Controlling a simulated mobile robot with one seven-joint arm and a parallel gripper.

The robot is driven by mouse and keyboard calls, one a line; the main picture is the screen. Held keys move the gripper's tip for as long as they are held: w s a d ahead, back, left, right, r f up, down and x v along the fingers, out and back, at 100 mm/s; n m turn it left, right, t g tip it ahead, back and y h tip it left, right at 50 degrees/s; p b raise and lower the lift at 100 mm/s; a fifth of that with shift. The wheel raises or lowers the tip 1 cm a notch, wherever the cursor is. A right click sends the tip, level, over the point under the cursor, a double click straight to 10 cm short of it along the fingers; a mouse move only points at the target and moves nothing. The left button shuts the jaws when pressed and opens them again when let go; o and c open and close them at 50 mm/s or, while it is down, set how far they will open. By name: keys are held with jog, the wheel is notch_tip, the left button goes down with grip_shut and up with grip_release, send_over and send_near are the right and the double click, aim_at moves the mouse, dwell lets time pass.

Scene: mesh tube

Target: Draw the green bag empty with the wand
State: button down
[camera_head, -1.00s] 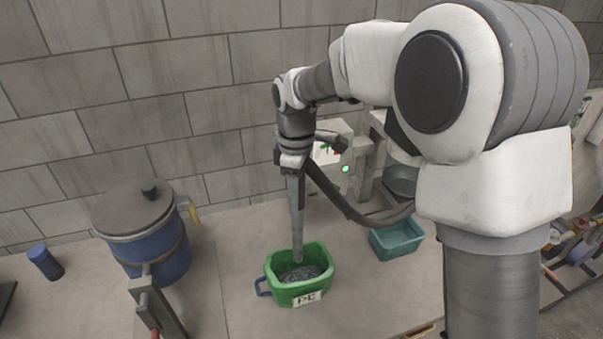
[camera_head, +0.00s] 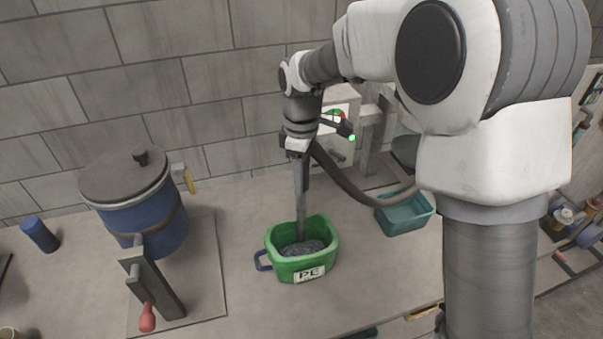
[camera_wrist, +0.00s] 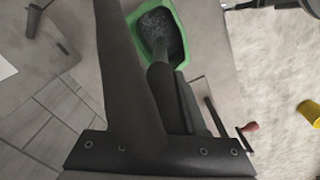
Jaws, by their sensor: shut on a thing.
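The green bag (camera_head: 318,264) stands open on the bench, with a white label marked "PE" on its front and a blue handle at its left. Dark grey granular material (camera_head: 300,249) lies inside it. My gripper (camera_head: 298,150) is shut on the grey wand (camera_head: 301,195), which hangs nearly upright with its lower end inside the bag at the material. A dark hose runs from the wand's top to the right. In the wrist view the wand (camera_wrist: 160,75) reaches toward the green bag (camera_wrist: 187,62), and the hose or wand body hides part of the view.
A blue lidded drum (camera_head: 150,215) stands at the left, with a red-handled lever (camera_head: 147,317) before it. A teal bin (camera_head: 405,215) sits right of the bag. A machine with a green light (camera_head: 352,138) stands behind. The bench before the bag is clear.

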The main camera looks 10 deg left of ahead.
aim_at(302, 215)
jog(key=shift+f+b, duration=3.55)
jog(key=shift+f, duration=2.7)
dwell(1.8)
